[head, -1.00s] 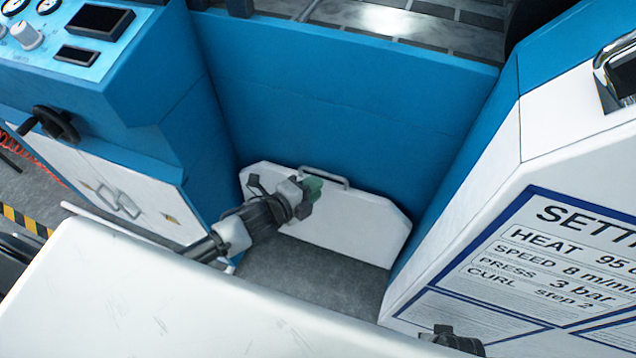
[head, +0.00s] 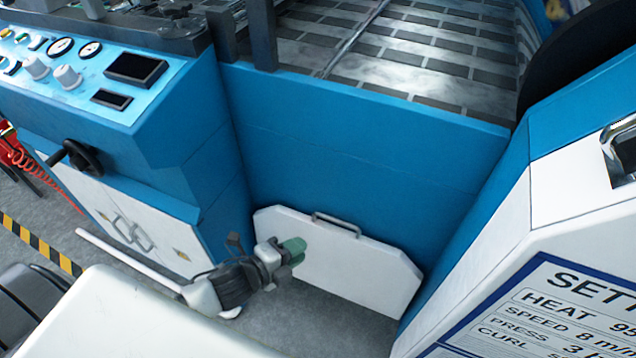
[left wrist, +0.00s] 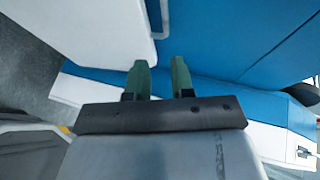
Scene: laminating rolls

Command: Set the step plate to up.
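The step plate (head: 350,268) is a white panel with cut corners, standing upright against the blue machine front in the head view. A grey bar handle (head: 337,224) is on its top edge. My left gripper (head: 298,250) is in front of the plate's left part, below and left of the handle. In the left wrist view its two green fingers (left wrist: 160,78) are apart with nothing between them. The plate (left wrist: 95,30) and part of the handle (left wrist: 159,18) show beyond the fingertips there. My right gripper is not in view.
A control cabinet (head: 120,130) with a black handwheel (head: 75,155) stands on the left. A white side cabinet with a settings sign (head: 560,310) stands on the right. A white surface (head: 90,315) fills the near left. Grey floor lies before the plate.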

